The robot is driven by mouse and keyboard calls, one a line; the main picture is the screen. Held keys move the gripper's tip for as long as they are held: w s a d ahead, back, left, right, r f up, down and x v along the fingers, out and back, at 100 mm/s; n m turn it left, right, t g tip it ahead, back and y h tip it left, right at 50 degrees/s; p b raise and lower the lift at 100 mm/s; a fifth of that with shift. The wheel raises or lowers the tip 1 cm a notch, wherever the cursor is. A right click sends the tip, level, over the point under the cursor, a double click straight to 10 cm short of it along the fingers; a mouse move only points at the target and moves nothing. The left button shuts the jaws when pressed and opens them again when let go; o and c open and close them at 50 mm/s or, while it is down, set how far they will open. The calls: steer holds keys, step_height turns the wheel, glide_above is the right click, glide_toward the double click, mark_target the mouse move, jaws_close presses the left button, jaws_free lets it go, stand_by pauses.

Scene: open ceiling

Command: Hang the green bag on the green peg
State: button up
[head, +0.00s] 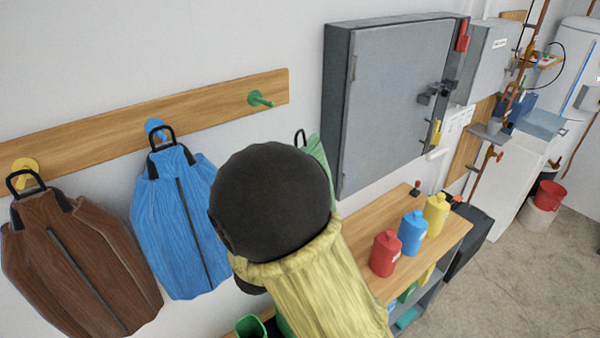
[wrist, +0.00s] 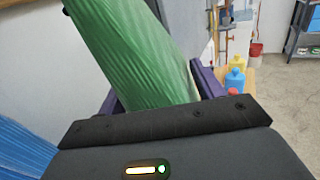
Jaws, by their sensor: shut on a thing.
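The green bag (wrist: 130,50) is between my gripper's fingers (wrist: 155,90) in the wrist view, which are shut on it. In the head view only a strip of the green bag (head: 318,152) and its black loop (head: 300,138) show past my dark arm link, which hides the gripper and most of the bag. The green peg (head: 261,99) sticks out of the wooden rail (head: 200,107) and is bare. The bag's loop is below and to the right of the peg, apart from it in the picture.
A blue bag (head: 180,225) hangs on the blue peg (head: 155,128) and a brown bag (head: 75,265) on the yellow peg (head: 25,170). A grey cabinet (head: 395,95) is to the right. Red (head: 385,254), blue (head: 412,233) and yellow (head: 436,214) bottles stand on a wooden bench (head: 455,232).

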steer(key=s+r, duration=0.1)
steer(key=r, duration=0.4)
steer(key=s+r+p, duration=0.1)
steer(key=r, duration=0.1)
steer(key=shift+s+a+r, duration=0.2)
steer(key=shift+s+r, duration=0.05)
steer(key=shift+s, duration=0.1)
steer(key=shift+n, duration=0.3)
steer(key=shift+w+a, duration=0.1)
steer(key=shift+w, duration=0.05)
steer(key=w+a+f+p, duration=0.1)
steer(key=w+a+f, duration=0.1)
steer(key=w+a, duration=0.4)
steer(key=shift+w, duration=1.55)
steer(key=shift+a, duration=0.15)
